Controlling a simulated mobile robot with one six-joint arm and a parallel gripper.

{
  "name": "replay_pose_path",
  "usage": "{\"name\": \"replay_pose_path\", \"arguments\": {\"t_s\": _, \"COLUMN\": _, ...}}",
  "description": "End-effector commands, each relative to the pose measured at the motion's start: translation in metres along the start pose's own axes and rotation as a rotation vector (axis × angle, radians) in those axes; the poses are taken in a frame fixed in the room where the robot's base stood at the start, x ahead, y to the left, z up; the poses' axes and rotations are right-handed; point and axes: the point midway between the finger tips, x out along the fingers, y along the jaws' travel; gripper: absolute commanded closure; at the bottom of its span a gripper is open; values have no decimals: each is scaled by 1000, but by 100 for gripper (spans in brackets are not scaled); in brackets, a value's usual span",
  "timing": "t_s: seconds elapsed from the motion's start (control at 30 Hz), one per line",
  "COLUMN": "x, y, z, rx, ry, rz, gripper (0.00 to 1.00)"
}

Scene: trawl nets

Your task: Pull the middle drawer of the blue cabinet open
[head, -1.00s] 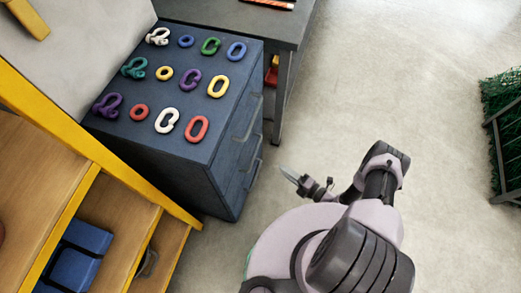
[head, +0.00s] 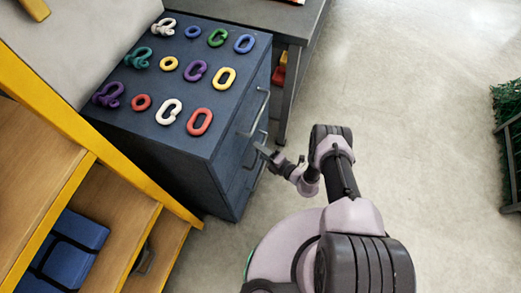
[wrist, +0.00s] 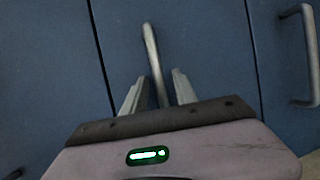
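The blue cabinet (head: 185,150) stands left of my arm, its drawer fronts facing right and seemingly flush. My gripper (head: 262,150) is at the cabinet front, below the top handle (head: 262,108). In the wrist view, the middle drawer front (wrist: 200,45) lies between two seams. Its bar handle (wrist: 152,55) runs between the two fingers of my gripper (wrist: 158,90). The fingers are apart, with gaps on both sides of the handle. Another drawer's handle (wrist: 308,55) shows at the right. The head view does not clearly show the middle handle behind the gripper.
Coloured rings and hooks, such as a red ring (head: 200,121), lie on the cabinet top. A yellow-edged wooden shelf unit (head: 105,200) stands at the left. A grey table (head: 270,20) stands behind the cabinet. The floor (head: 420,110) at right is clear up to a green net (head: 508,105).

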Motion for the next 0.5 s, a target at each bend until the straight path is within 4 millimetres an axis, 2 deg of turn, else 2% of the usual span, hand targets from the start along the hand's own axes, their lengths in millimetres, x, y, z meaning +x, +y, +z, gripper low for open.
{"name": "replay_pose_path", "arguments": {"t_s": 0.03, "x": 0, "y": 0, "z": 0, "rx": 0, "ry": 0, "rz": 0, "gripper": 72}}
{"name": "replay_pose_path", "arguments": {"t_s": 0.17, "x": 0, "y": 0, "z": 0, "rx": 0, "ry": 0, "rz": 0, "gripper": 97}}
{"name": "replay_pose_path", "arguments": {"t_s": 0.2, "x": 0, "y": 0, "z": 0, "rx": 0, "ry": 0, "rz": 0, "gripper": 100}}
{"name": "replay_pose_path", "arguments": {"t_s": 0.5, "x": 0, "y": 0, "z": 0, "rx": 0, "ry": 0, "rz": 0, "gripper": 100}}
